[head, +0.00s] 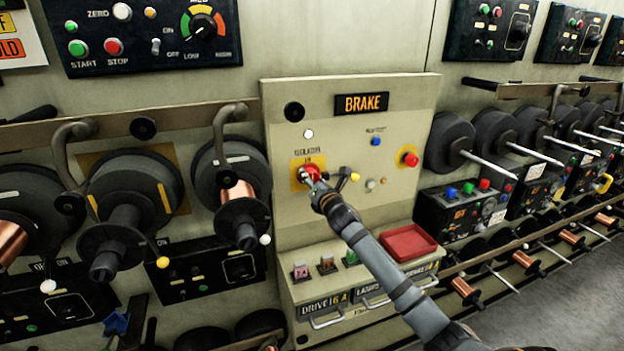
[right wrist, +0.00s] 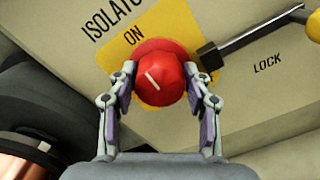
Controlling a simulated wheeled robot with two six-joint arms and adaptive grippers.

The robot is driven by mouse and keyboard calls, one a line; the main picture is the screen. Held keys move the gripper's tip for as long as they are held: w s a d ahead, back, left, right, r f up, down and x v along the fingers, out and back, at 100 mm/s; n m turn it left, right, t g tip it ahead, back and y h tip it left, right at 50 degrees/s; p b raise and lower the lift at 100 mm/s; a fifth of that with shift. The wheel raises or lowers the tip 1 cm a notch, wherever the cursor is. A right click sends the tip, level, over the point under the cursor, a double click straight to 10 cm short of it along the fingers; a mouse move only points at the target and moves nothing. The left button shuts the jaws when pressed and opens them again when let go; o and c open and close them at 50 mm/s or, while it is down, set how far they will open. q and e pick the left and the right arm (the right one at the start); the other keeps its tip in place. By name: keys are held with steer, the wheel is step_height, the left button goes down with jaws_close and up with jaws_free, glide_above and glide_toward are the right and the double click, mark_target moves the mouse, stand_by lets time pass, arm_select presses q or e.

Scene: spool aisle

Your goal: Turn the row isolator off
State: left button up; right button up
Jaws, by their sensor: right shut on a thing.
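The row isolator is a red rotary knob (head: 312,170) on a yellow plate, on the beige panel marked BRAKE (head: 361,104). In the right wrist view the red knob (right wrist: 158,79) fills the space between my fingers. The white line on its face is tilted, and the word ON shows on the yellow plate (right wrist: 133,36) above it to the left. My right gripper (right wrist: 163,88) is shut on the knob, one finger on each side. In the head view my right gripper (head: 316,183) reaches the knob from the lower right and partly hides it. My left gripper is out of view.
A yellow-tipped rod (right wrist: 250,40) sticks out close beside the knob, near the word LOCK. A red button (head: 410,159) and a blue button (head: 376,141) are on the same panel. A red tray (head: 408,243) sits below. Spools (head: 232,190) stand left and right.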

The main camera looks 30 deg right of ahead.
steer(key=m, duration=0.4)
steer(key=shift+p, duration=0.4)
steer(key=m, duration=0.4)
steer(key=shift+m, duration=0.3)
steer(key=m, duration=0.4)
steer(key=shift+f+b, duration=0.15)
steer(key=shift+b, duration=0.25)
steer(key=shift+m+b, duration=0.55)
steer(key=shift+m, duration=1.95)
steer(key=o, duration=1.2)
steer(key=shift+d, duration=0.1)
steer(key=shift+c, duration=0.2)
steer(key=shift+s, duration=0.1)
